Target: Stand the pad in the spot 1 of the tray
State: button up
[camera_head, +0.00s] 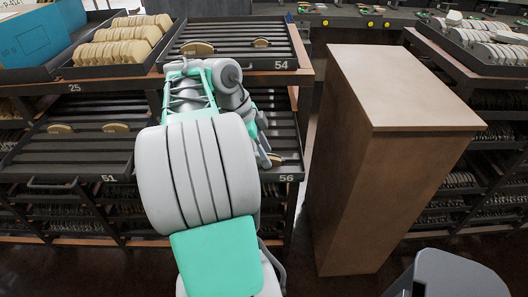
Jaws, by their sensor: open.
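The slotted tray marked 54 (235,25) is at the upper middle, with one tan pad (197,48) standing at its left and a smaller-looking pad (261,43) at its right. Below it is the slotted tray marked 56 (290,171), largely hidden behind my arm. A tan pad (276,159) shows at its front, right beside my gripper (268,158). My gripper is open, its fingers small and partly hidden by my wrist. I cannot tell whether the pad is between them. No spot numbers are readable.
Tray 51 (45,160) at left holds two pads. Tray 25 (85,72) above it holds rows of pale pads beside a blue box (35,38). A tall brown cabinet (335,150) stands close to the right. Another loaded tray (490,65) is at far right.

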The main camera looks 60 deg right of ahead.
jog(key=p+v, duration=0.3)
jog(key=v, duration=0.4)
jog(key=shift+r, duration=0.15)
jog(key=shift+a+r, duration=0.1)
jog(key=shift+r, duration=0.15)
jog(key=shift+w, duration=0.1)
